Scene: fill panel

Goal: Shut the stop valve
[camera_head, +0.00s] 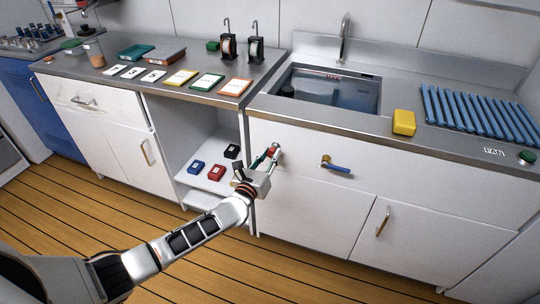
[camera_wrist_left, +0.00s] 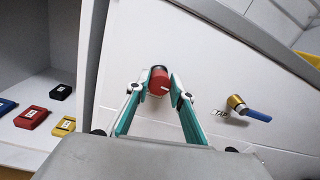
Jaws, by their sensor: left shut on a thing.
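A red round knob (camera_wrist_left: 159,82) with a white mark sits on the white cabinet front under the sink. My left gripper (camera_wrist_left: 158,78) is shut on this knob, with a fingertip on each side of it. In the head view my left gripper (camera_head: 271,154) reaches the left end of the sink cabinet and mostly hides the knob. A valve with a brass body and a blue lever (camera_wrist_left: 257,115) is to the right, beside a label that seems to read TAP. In the head view its blue lever (camera_head: 340,169) points right, almost level. My right gripper is not in view.
An open shelf with red (camera_head: 216,172), blue (camera_head: 196,167) and black (camera_head: 232,151) boxes lies left of my gripper. Above are the counter edge and the sink (camera_head: 330,90). A yellow sponge-like block (camera_head: 404,122) and a blue rack (camera_head: 478,113) are on the counter. The floor in front is clear.

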